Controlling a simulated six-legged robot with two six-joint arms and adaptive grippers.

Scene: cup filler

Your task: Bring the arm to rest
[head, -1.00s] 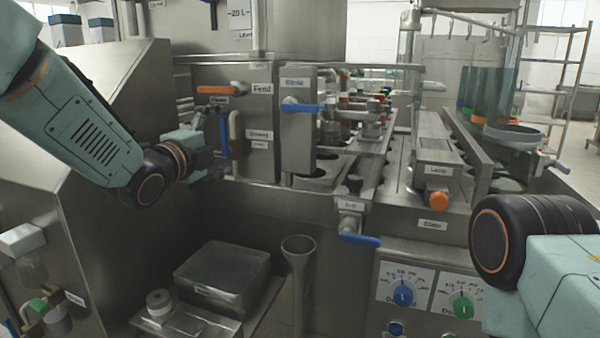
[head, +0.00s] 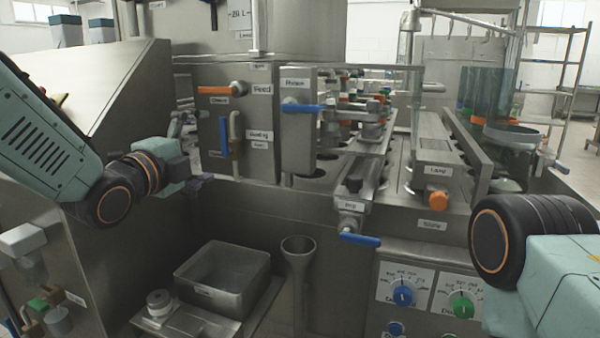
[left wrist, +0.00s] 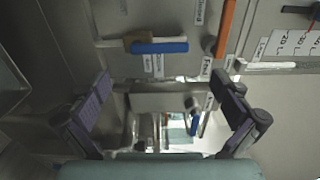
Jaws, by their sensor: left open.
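My left arm (head: 50,135) comes in from the left, bent at a black joint. Part of my right arm (head: 555,270) shows at the lower right; its gripper is out of view.
An orange handle (head: 214,90) and another blue handle (head: 303,107) stick out of the panel. Below stand an open steel bin (head: 225,298) and a funnel-topped tube (head: 299,270). A blue valve lever (head: 361,240) juts forward. There is free room between my gripper and the bin.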

